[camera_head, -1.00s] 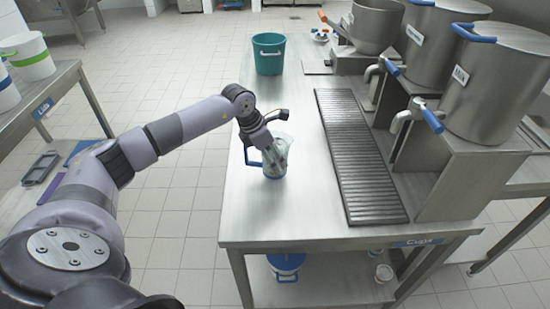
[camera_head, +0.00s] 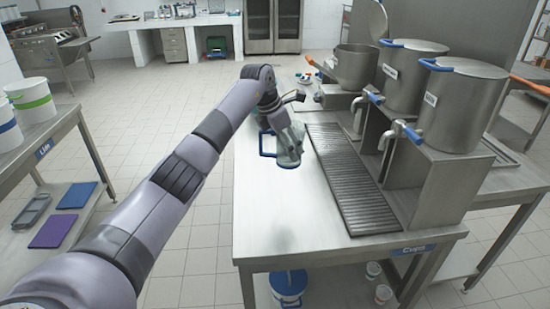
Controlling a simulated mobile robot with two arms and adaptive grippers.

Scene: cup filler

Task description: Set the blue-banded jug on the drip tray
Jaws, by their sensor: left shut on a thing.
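The clear jug with a blue handle and blue base band (camera_head: 289,158) hangs in my left gripper (camera_head: 285,133), which is shut on it. The jug appears raised above the left part of the steel table (camera_head: 285,215) and tilts a little. The dark ribbed drip tray (camera_head: 352,180) lies on the table to the right of the jug, in front of the urn taps. The jug is beside the tray, not over it. My right gripper is not in view.
Steel urns with blue-handled taps (camera_head: 466,105) stand on a raised shelf right of the tray. A pot (camera_head: 356,66) stands behind the tray. White buckets (camera_head: 32,100) sit on the left table. The table's front left is clear.

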